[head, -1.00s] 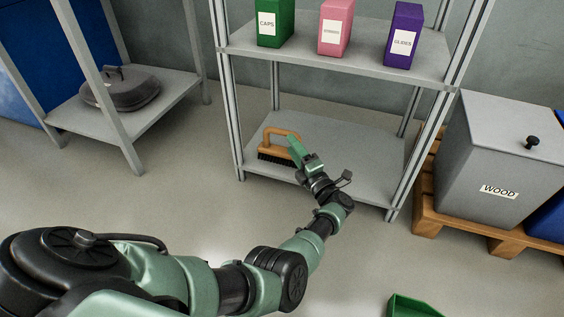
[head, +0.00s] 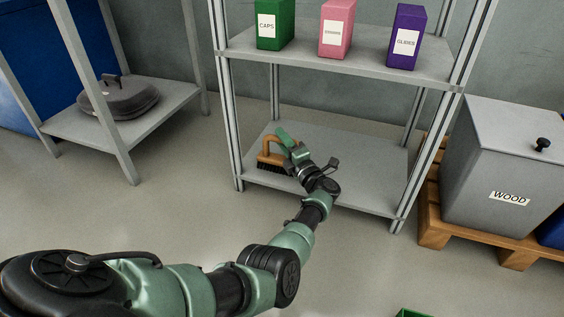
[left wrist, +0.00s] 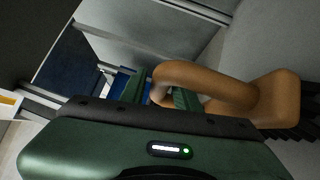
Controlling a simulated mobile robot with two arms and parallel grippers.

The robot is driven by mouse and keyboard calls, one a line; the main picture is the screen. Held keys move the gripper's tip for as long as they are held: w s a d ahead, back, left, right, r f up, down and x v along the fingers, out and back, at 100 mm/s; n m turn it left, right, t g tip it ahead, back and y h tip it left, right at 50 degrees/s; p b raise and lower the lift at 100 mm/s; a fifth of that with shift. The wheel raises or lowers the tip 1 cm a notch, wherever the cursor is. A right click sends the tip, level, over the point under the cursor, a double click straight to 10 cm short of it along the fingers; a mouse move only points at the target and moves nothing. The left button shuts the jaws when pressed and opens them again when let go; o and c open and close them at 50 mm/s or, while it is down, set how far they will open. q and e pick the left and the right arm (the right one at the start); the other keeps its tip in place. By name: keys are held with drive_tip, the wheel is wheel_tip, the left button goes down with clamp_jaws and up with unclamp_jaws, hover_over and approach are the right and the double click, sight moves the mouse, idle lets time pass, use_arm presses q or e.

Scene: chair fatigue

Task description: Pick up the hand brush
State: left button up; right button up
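The hand brush (head: 264,157) has an orange-brown loop handle and dark bristles. It rests on the left part of the lower grey shelf (head: 355,160). In the left wrist view the handle (left wrist: 225,91) loops close in front of my palm. My left gripper (head: 283,139) is at the handle and partly covers the brush in the head view. Its two green fingers also show in the left wrist view (left wrist: 158,92), apart, with the end of the handle between them and one finger inside the loop. Firm contact cannot be seen. My right gripper is out of view.
The upper shelf holds a green box (head: 274,22), a pink box (head: 337,28) and a purple box (head: 405,36). Shelf posts stand on both sides. A grey WOOD bin (head: 500,165) sits on a pallet (head: 435,228) at right. The lower shelf's right part is clear.

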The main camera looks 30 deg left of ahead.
use_arm(q)
clamp_jaws()
idle(1.2)
